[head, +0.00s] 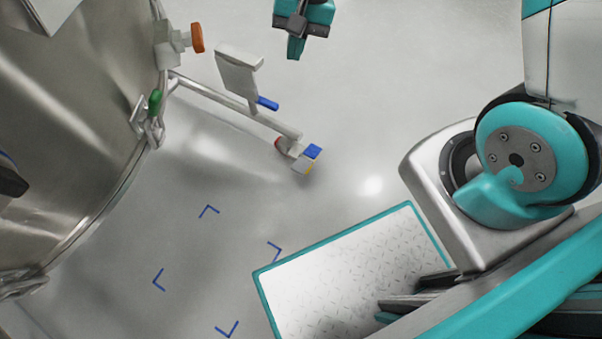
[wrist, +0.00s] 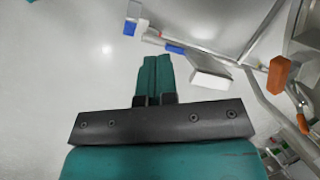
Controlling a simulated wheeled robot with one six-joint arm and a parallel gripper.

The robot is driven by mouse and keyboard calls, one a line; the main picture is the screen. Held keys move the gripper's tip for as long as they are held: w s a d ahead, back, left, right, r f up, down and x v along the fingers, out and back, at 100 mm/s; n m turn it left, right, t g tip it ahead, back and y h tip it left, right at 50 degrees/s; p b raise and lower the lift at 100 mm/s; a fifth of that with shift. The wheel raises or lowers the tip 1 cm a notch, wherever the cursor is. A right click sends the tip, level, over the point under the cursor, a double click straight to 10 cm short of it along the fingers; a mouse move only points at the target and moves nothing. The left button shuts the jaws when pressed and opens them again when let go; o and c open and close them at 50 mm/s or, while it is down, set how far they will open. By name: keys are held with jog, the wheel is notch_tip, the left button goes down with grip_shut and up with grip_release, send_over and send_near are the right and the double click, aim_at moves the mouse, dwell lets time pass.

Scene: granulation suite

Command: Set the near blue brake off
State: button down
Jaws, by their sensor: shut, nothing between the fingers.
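A blue brake tab (head: 313,151) sits on the small white caster at the near end of a metal leg. It also shows in the wrist view (wrist: 129,28) at the upper left. A second blue piece (head: 267,103) sticks out farther up the leg, beside a white plate; the wrist view shows it too (wrist: 175,49). I cannot tell the setting of either one. My gripper (head: 296,47) is shut and empty at the top of the head view, beyond the leg and apart from both blue pieces. Its closed teal fingers (wrist: 155,70) show in the wrist view.
A large steel vessel (head: 70,130) fills the left, with an orange knob (head: 197,38) and a green-handled clamp (head: 155,103). The white plate (head: 238,75) stands over the leg. Open grey floor with blue corner marks (head: 209,211) lies below.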

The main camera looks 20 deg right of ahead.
aim_at(300, 164)
jog(key=w+d+f+m+b, duration=0.1)
jog(key=d+f+m+b, duration=0.15)
jog(key=f+b, duration=0.9)
jog(key=w+d+f+m+b, duration=0.2)
jog(key=f+m, duration=0.2)
jog(key=f, duration=1.7)
jog(key=shift+g+h, duration=0.3)
jog(key=shift+g, duration=0.1)
jog(key=b+x, duration=0.8)
jog(key=x, duration=0.6)
jog(key=shift+s+d+b, duration=0.15)
jog(key=shift+s+b, duration=0.05)
jog(key=shift+b, duration=0.15)
